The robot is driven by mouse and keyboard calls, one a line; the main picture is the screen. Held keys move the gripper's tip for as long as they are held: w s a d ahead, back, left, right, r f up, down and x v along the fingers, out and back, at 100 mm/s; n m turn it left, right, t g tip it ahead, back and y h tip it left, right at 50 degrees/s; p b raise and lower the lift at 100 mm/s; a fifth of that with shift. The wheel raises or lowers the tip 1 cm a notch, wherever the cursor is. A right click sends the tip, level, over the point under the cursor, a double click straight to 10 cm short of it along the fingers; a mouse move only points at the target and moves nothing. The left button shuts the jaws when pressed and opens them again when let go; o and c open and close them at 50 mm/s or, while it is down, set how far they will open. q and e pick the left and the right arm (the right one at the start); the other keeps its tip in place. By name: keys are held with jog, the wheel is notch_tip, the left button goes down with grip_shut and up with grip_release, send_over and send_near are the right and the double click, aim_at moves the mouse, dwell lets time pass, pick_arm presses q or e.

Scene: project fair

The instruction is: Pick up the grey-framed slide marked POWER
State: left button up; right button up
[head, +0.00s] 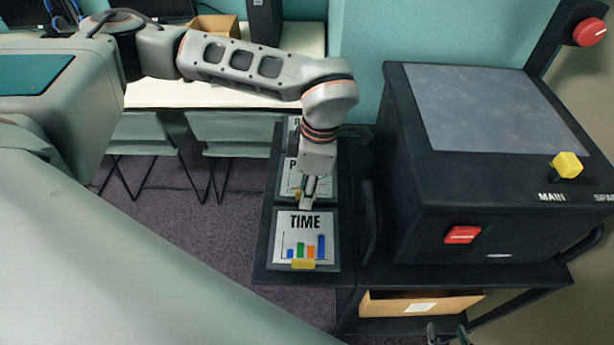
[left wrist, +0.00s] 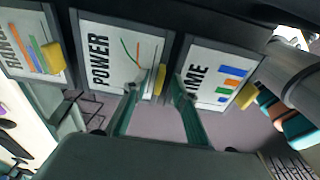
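The POWER slide (head: 288,181) has a grey frame and lies between two other slides, partly hidden by my left arm in the head view. In the left wrist view the POWER slide (left wrist: 118,48) shows a curve graph and a yellow tab (left wrist: 160,80). My left gripper (head: 309,194) is at this slide's near edge. Its fingers (left wrist: 155,103) are apart, one on each side of the tab, with nothing visibly clamped; contact is unclear. The TIME slide (head: 305,233) lies nearer, with its own yellow tab. My right gripper (head: 447,334) is at the bottom edge, fingers apart and empty.
The slides lie on a narrow dark shelf (head: 263,262). A third slide (left wrist: 30,45) lies beyond POWER. A black machine (head: 400,150) with a grey top stands to the right, with a dark handle (head: 368,220) beside the shelf. A cardboard box (head: 385,308) sits below.

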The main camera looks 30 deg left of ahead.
pick_arm(q)
jog(key=shift+f, duration=0.1)
grip_shut()
